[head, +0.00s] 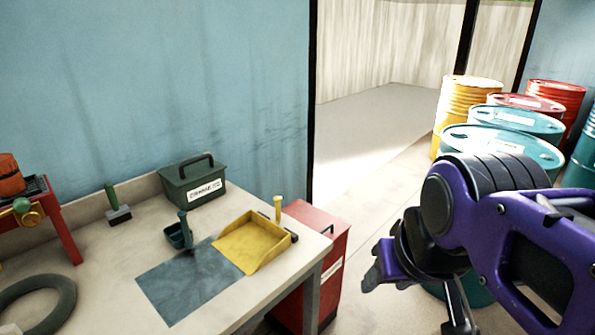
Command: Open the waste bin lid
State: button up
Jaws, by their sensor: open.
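The red waste bin (334,268) stands on the floor just beyond the right end of the workbench. Its top (318,216) looks flat and shut, and a white label is on its side. The table and the yellow tray hide part of it. My gripper (376,274) is open and empty. In the picture it is just right of the bin, apart from it, seen from the side with my purple arm reaching in from the right.
The workbench (110,262) holds a dark green lidded box (192,183), a scoop (180,234), a yellow tray (252,242), a blue-grey cloth (185,285) and a brush (116,208). Several drums (465,100) stand at right. Open floor (375,190) lies behind the bin.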

aim_at(325, 224)
jog(key=i+l, duration=0.1)
jog(key=l, duration=0.3)
jog(key=i+l, duration=0.1)
jog(key=l, duration=0.35)
jog(key=i+l, duration=0.25)
jog(key=l, duration=0.15)
jog(key=i+l+u, duration=0.15)
jog(key=i+l, duration=0.1)
jog(key=l, duration=0.1)
